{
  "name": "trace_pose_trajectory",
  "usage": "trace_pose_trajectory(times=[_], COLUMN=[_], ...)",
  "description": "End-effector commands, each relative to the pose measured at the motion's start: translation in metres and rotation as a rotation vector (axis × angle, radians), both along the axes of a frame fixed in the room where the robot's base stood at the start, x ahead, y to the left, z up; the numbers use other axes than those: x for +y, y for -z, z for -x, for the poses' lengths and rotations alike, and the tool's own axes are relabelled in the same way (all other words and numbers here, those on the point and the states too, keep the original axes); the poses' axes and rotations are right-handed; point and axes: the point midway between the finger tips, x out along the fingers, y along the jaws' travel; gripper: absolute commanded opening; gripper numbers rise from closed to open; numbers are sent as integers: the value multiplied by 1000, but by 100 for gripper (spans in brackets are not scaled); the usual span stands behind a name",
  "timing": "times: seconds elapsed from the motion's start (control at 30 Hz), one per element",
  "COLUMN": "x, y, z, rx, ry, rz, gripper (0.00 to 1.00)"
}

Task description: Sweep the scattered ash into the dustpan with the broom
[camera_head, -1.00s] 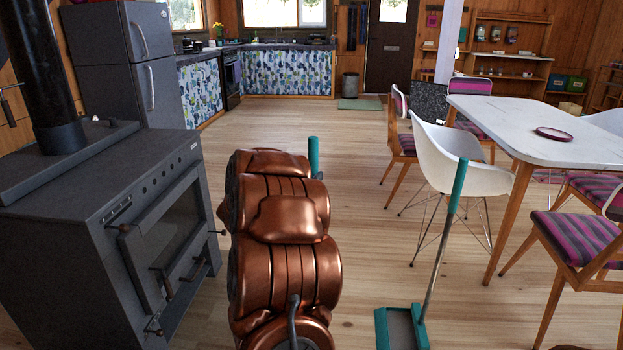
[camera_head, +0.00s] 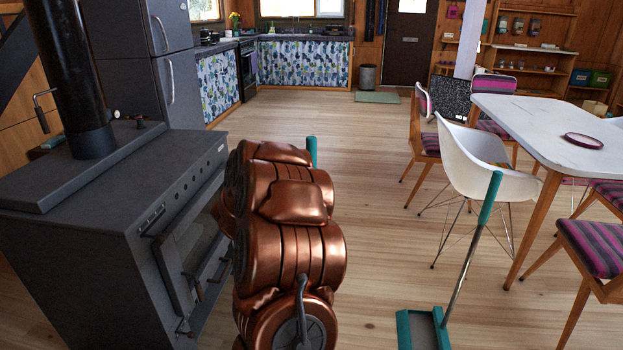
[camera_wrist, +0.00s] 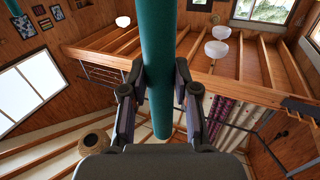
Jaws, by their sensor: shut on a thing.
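The broom shows as a teal handle (camera_wrist: 160,60) in the wrist view. My gripper (camera_wrist: 158,95) is shut on it. In the head view only the top of that handle (camera_head: 312,152) shows behind my copper arm, and the broom's head is hidden. The dustpan (camera_head: 420,330) is teal with a grey inside and lies on the floor at the bottom, right of my arm. Its long grey stick and teal grip (camera_head: 490,198) lean up to the right. A few faint dark specks, perhaps ash (camera_head: 370,325), lie on the floor left of the dustpan.
A dark stove (camera_head: 110,215) stands close on the left, with a fridge (camera_head: 150,70) behind it. A white chair (camera_head: 470,160) and a white table (camera_head: 560,135) with striped chairs stand at the right. The wooden floor (camera_head: 370,150) between is clear.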

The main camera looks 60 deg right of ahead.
Motion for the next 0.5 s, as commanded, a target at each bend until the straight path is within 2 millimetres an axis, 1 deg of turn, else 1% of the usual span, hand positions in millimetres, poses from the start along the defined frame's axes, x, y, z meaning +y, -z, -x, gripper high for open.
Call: trace_pose_trajectory(times=[0.03,0.23,0.33,0.5], x=[1,2,3,3], y=[-13,-40,-48,-49], z=[-2,-4,-5,-5], rx=[2,1,1,2], ry=[-3,-8,-10,-11], rz=[-2,-2,-2,-3], gripper=[0,0,0,0])
